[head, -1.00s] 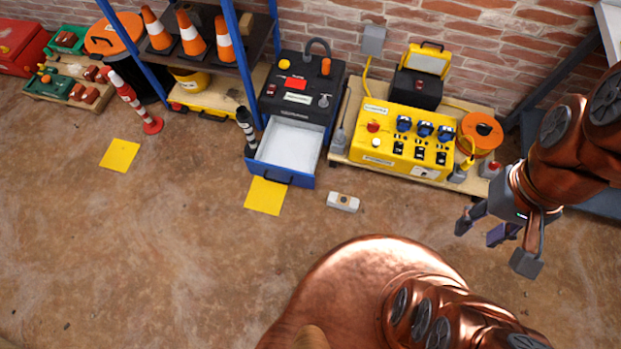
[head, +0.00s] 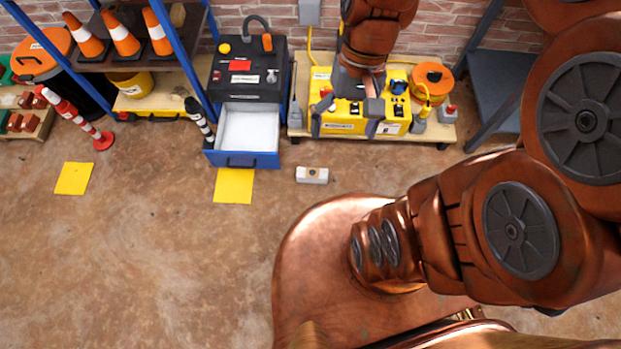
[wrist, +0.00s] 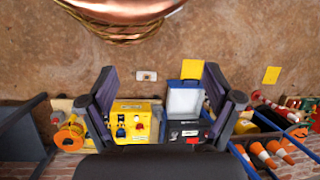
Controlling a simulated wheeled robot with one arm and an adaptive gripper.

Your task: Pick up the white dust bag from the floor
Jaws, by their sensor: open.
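The white dust bag (head: 312,175) is a small white block with a tan and dark mark on top. It lies flat on the brown floor, in front of and to the right of the open blue drawer. It also shows in the wrist view (wrist: 147,75), between my fingers in the picture. My gripper (head: 347,112) hangs in front of the yellow control box, above the floor and apart from the bag. In the wrist view my gripper (wrist: 160,88) has its two dark fingers spread wide, with nothing between them.
The blue drawer (head: 240,160) stands pulled out of a black cabinet, with a yellow floor square (head: 233,187) before it. The yellow control box (head: 342,123) sits on a wooden pallet by the brick wall. Floor around the bag is clear.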

